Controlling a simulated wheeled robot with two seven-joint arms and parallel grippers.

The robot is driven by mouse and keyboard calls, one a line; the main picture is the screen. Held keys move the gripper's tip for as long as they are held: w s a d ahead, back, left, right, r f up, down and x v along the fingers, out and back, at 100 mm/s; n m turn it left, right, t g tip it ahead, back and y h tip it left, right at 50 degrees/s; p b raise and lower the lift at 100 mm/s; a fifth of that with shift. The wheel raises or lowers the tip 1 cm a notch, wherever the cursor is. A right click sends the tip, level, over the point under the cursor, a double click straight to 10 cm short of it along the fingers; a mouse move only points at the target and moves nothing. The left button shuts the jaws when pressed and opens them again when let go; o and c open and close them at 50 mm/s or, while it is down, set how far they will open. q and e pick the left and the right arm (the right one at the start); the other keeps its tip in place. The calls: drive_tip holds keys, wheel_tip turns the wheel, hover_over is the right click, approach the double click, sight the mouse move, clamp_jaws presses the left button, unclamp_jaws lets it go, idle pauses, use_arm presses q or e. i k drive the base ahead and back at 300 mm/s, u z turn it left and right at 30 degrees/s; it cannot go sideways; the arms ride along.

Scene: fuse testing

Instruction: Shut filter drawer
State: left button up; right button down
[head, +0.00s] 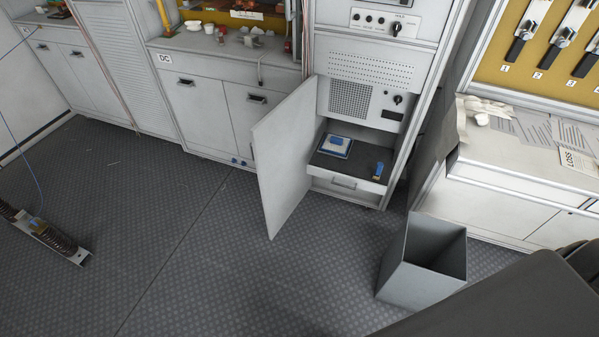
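The drawer with a light grey front and bar handle (337,182) is low in the tall cabinet, in the middle right of the head view. Its dark top surface (358,163) shows, and I cannot tell how far it is pulled out. A blue and white square block (334,146), which may be a filter, lies on the dark surface at the back left. A small blue piece with an orange end (377,171) stands near its right edge. Neither of my grippers is in view.
The white cabinet door (284,160) stands open to the left of the drawer. An open grey bin (405,262) stands on the floor at front right, near a workbench (505,181). A spring-like part (46,235) lies at far left. The floor (190,260) before the door is clear.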

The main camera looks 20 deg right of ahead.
sight(357, 170)
drive_tip(key=i, duration=0.95)
drive_tip(key=z, duration=0.85)
